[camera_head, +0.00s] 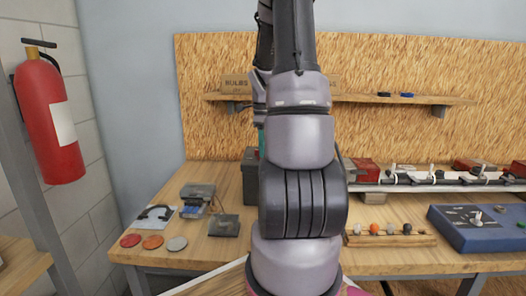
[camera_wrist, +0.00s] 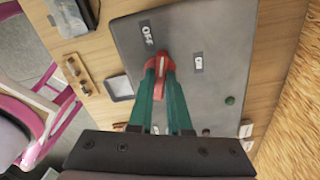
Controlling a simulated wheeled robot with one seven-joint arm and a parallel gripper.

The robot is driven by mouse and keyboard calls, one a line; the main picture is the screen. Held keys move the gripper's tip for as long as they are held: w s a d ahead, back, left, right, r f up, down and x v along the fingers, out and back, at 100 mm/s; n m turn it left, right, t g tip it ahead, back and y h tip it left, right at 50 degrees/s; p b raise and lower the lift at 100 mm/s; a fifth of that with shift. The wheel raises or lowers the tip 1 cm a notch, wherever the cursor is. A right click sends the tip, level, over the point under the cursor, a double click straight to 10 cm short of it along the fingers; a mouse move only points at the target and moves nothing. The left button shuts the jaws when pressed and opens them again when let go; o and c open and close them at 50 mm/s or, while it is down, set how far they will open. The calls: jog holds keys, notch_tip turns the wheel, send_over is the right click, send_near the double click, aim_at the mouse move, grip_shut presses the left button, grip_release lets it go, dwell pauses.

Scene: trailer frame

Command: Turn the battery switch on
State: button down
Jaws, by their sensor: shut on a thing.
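The battery switch is a red handle (camera_wrist: 159,58) with a pale stripe, on the face of a dark grey box (camera_wrist: 215,35) in the wrist view. An OFF label (camera_wrist: 148,35) lies just above the handle and an ON label (camera_wrist: 198,63) to its right. The stripe seems to run roughly toward OFF, but the fingers hide part of the handle. My gripper (camera_wrist: 161,72) has green fingers, and their tips are closed around the red handle. In the head view the dark box (camera_head: 250,178) is mostly behind my arm, and the switch is hidden.
A wooden shelf (camera_head: 440,99) crosses the back board above the workbench (camera_head: 240,258). A blue panel (camera_head: 470,237) and a wooden strip with knobs (camera_head: 390,239) lie to the right. Small devices and discs lie left. A fire extinguisher (camera_head: 50,115) hangs far left.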

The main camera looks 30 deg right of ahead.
jog(key=shift+m, duration=0.8)
